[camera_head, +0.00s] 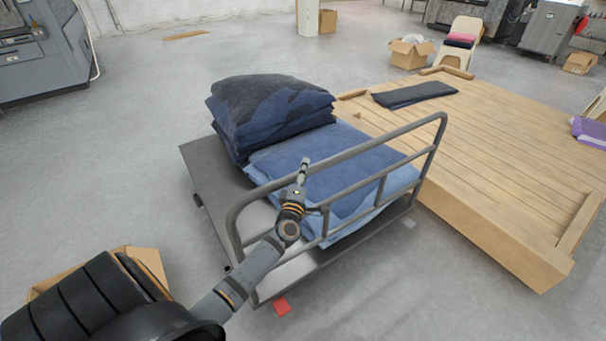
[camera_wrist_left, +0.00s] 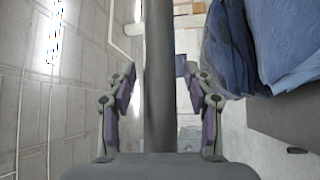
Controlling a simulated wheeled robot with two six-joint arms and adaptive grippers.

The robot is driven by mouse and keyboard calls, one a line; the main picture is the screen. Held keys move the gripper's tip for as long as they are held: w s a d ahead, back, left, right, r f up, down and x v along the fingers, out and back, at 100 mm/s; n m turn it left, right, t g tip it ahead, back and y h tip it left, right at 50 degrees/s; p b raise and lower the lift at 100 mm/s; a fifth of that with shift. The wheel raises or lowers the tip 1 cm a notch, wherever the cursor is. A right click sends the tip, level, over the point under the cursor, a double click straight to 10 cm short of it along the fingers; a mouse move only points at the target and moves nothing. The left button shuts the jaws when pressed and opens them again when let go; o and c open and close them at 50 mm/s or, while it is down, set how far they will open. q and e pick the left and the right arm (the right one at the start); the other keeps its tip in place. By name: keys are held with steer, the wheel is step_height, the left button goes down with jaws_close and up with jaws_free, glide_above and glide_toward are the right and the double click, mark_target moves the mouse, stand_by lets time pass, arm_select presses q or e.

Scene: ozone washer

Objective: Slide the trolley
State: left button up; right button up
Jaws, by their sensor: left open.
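The trolley (camera_head: 212,180) is a flat grey platform with a tubular metal handle rail (camera_head: 440,135) along its near side. Stacks of folded blue fabric (camera_head: 270,100) lie on it. My left gripper (camera_head: 304,172) is at the handle rail, left of its middle. In the left wrist view, the open fingers of my left gripper (camera_wrist_left: 160,88) stand on either side of a grey bar (camera_wrist_left: 160,40), which passes between them. Gaps show between the bar and both fingers. My right gripper is not in view.
A low slatted wooden platform (camera_head: 500,130) stands close along the trolley's right side, with dark folded cloth (camera_head: 415,94) on it. A cardboard box (camera_head: 148,262) sits at lower left. A grey machine (camera_head: 45,55) stands far left. Floor left of the trolley is clear.

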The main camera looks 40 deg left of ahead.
arm_select(q)
steer(key=v, duration=1.2)
steer(key=shift+f, duration=0.1)
steer(key=s+d+f+m+g+h+p, duration=0.1)
steer(key=s+d+f+m+g+h, duration=0.25)
steer(key=f, duration=0.75)
steer(key=s+f+m+g+h+p, duration=0.1)
steer(key=s+f+m+g, duration=0.1)
steer(key=s+f+m, duration=0.6)
steer(key=s+d+f+m+g+h+p, duration=0.1)
steer(key=f+m+g+h+p, duration=0.15)
steer(key=f, duration=1.05)
steer(key=s+f+m+g, duration=0.3)
steer(key=s+f, duration=0.3)
steer(key=s, duration=0.7)
steer(key=s+d+f+m+g, duration=0.1)
steer(key=s+f+m+g, duration=0.3)
steer(key=s, duration=0.9)
step_height(320, 180, down, 3)
steer(key=shift+s+r+g+p, duration=0.15)
steer(key=shift+g+p, duration=0.3)
steer(key=shift+g, duration=0.55)
